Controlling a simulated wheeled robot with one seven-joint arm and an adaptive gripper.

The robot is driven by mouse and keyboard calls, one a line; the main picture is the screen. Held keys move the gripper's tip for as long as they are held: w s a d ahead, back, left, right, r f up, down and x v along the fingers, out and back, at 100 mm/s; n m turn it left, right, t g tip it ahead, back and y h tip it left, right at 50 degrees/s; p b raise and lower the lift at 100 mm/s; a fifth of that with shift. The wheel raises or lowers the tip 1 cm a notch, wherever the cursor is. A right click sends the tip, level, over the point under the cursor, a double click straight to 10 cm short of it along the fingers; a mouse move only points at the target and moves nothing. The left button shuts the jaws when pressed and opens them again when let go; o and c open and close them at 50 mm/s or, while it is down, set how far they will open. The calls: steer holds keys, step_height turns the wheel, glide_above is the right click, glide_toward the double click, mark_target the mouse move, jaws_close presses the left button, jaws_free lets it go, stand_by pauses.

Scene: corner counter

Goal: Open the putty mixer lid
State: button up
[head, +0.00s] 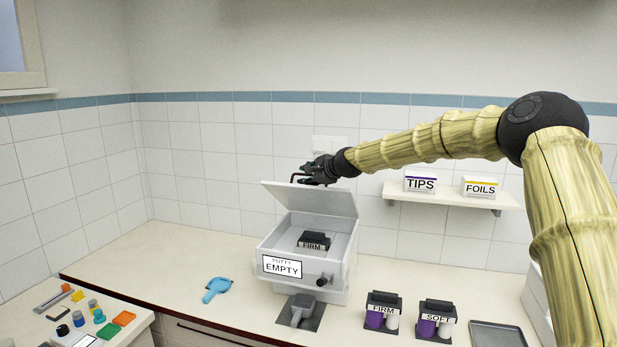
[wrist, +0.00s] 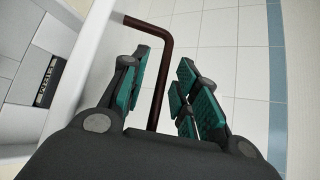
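The white putty mixer (head: 345,268) stands on the counter with a label reading EMPTY on its front. Its lid (head: 312,200) is raised and leans up at the back, leaving the inside exposed. A dark block marked FIRM (head: 313,241) sits inside. My gripper (head: 303,179) is at the lid's upper edge. In the wrist view a bent dark red-brown handle (wrist: 160,70) runs between the green-padded fingers of my gripper (wrist: 168,85). The fingers are apart on either side of the handle, with visible gaps; no firm grip shows.
A blue scoop (head: 217,288) lies left of the mixer. FIRM (head: 382,309) and SOFT (head: 436,318) cartridge sets and a grey tray (head: 497,335) are to the right. A shelf (head: 450,195) holds TIPS and FOILS boxes. Small items crowd the left counter. Counter left of the scoop is clear.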

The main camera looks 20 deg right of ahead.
steer(key=shift+s+r, duration=0.1)
step_height(320, 180, up, 5)
glide_above(328, 188)
steer(key=shift+d+f, duration=0.1)
steer(key=shift+f, duration=0.1)
stand_by(0.4)
stand_by(0.4)
